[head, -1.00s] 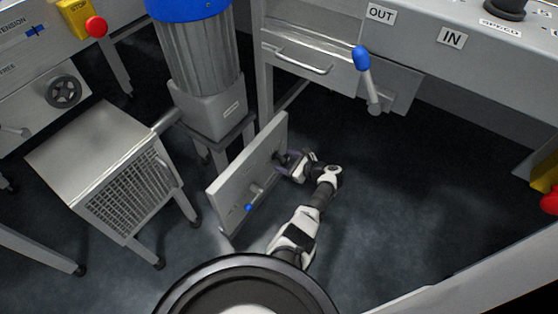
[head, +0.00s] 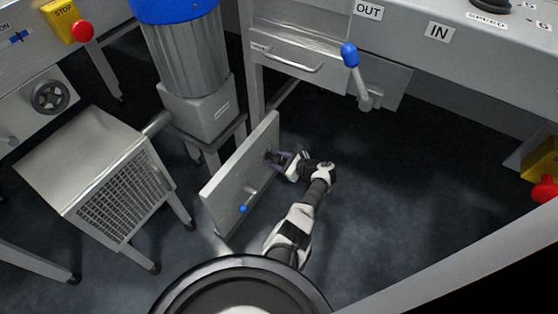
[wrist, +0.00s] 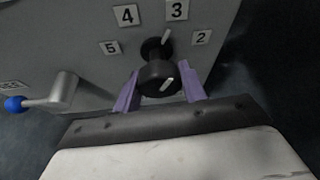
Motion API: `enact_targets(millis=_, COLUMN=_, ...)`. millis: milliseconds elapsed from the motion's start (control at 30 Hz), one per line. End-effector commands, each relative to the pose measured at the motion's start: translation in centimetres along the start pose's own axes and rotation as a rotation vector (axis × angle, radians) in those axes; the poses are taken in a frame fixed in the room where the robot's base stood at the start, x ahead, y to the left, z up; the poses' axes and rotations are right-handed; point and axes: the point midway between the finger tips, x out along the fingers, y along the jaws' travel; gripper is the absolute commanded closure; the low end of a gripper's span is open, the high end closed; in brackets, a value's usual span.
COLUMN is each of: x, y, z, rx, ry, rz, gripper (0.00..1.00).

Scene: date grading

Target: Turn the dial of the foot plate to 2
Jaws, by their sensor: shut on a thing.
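The foot plate (head: 225,192) is an upright grey panel low down in the head view. Its dial is a dark round knob (wrist: 158,76) in the wrist view, with number labels 5 (wrist: 110,47), 4 (wrist: 126,15), 3 (wrist: 177,10) and 2 (wrist: 201,37) around it. A white mark behind the knob points up between 4 and 3, closer to 3. A white line also crosses the knob's face. My gripper (head: 277,158) is at the panel, its purple fingers (wrist: 160,68) on both sides of the knob and shut on it.
A lever with a blue tip (wrist: 14,104) sticks out of the same plate, left of the dial; it also shows in the head view (head: 243,208). A grey box with a grille (head: 85,165) stands left. Dark floor (head: 400,200) to the right is clear.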

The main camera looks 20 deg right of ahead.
Motion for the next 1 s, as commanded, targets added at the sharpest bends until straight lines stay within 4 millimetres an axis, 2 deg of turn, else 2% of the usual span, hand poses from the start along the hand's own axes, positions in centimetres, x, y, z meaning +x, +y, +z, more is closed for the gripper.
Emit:
enact_targets(millis=700, x=0.21, y=-0.15, z=-0.22, rx=0.524, ry=-0.002, rz=0.218, gripper=0.81)
enact_targets(millis=1000, x=0.17, y=-0.14, z=-0.14, rx=0.694, ry=-0.002, rz=0.288, gripper=0.81)
